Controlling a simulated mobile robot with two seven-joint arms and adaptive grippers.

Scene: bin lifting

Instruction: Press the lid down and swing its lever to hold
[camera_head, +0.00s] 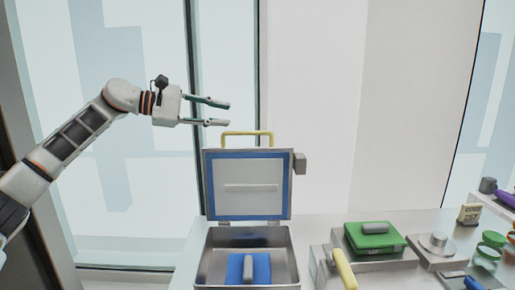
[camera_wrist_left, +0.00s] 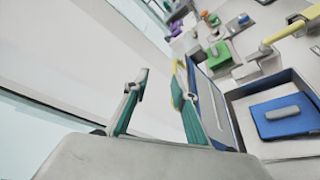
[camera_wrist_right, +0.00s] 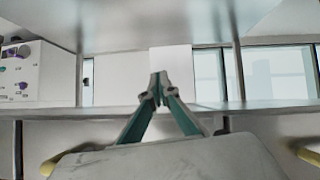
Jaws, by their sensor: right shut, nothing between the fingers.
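The metal bin (camera_head: 287,265) stands with its lid (camera_head: 248,187) swung up, nearly upright, at its back. The lid has a blue border and a yellow handle (camera_head: 246,133) on its top edge. A blue block with a grey grip (camera_head: 261,270) lies inside the bin. A yellow lever (camera_head: 344,268) sits on a metal block right of the bin. My left gripper (camera_head: 229,114) is open and empty, just above the lid's handle; in the left wrist view its fingers (camera_wrist_left: 160,75) are apart. My right gripper (camera_wrist_right: 158,88) is shut and empty, seen only in the right wrist view.
A purple item (camera_head: 504,198) lies at the far right. A window and wall stand behind.

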